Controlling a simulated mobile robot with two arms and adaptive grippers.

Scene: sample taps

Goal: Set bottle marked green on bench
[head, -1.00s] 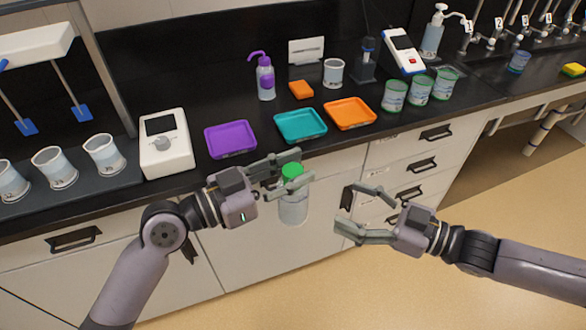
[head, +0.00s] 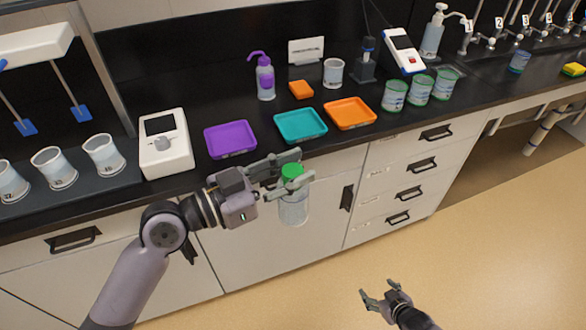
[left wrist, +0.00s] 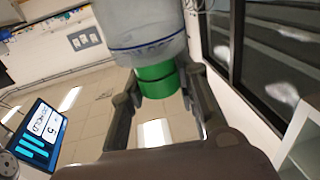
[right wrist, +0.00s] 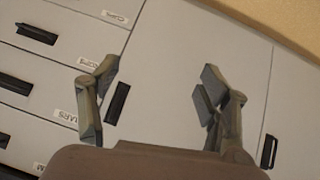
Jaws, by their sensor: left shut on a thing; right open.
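A clear bottle (head: 293,208) with a green cap hangs upright in my left gripper (head: 292,172), in front of the bench's cabinet doors and below the worktop edge. The left gripper is shut around the green cap. In the left wrist view the green cap (left wrist: 156,80) sits between the fingers, with the bottle body beyond it. The black bench top (head: 222,103) lies behind and above the bottle. My right gripper (head: 380,297) is open and empty, low over the floor; its spread fingers also show in the right wrist view (right wrist: 160,90).
Purple (head: 230,140), teal (head: 301,125) and orange (head: 350,113) trays line the bench's front edge. A white device (head: 165,143) stands left of them. Behind are a purple-capped wash bottle (head: 265,78) and a white cup (head: 333,72). Several green-marked cups (head: 395,95) stand to the right.

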